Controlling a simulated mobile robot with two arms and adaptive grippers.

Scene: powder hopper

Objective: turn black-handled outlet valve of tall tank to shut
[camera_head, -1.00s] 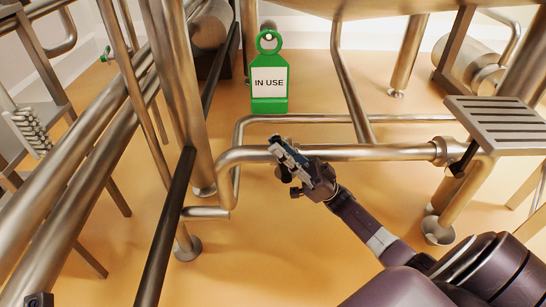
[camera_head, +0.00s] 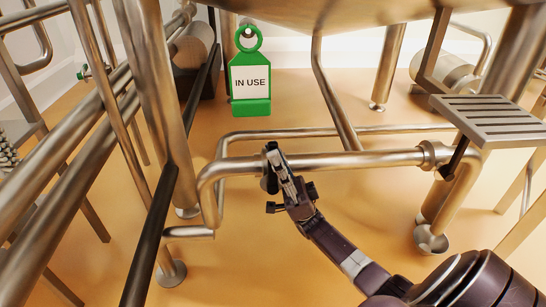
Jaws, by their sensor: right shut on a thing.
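The horizontal steel outlet pipe (camera_head: 365,160) runs across the middle, below the tank's underside (camera_head: 345,14). My right gripper (camera_head: 275,158) reaches up from the lower right and lies across this pipe near its left bend. It is shut on the black valve handle (camera_head: 268,183), which shows only as a dark piece beside the fingers. The fingers hide most of the handle and the valve body, so the handle's exact angle is hard to read. My left gripper is not in view.
A green "IN USE" tag (camera_head: 250,108) hangs behind the pipe. A slatted metal plate (camera_head: 495,118) is at the right. Steel legs and pipes (camera_head: 150,80) and a dark bar (camera_head: 150,235) crowd the left. Open floor (camera_head: 310,270) lies below the pipe.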

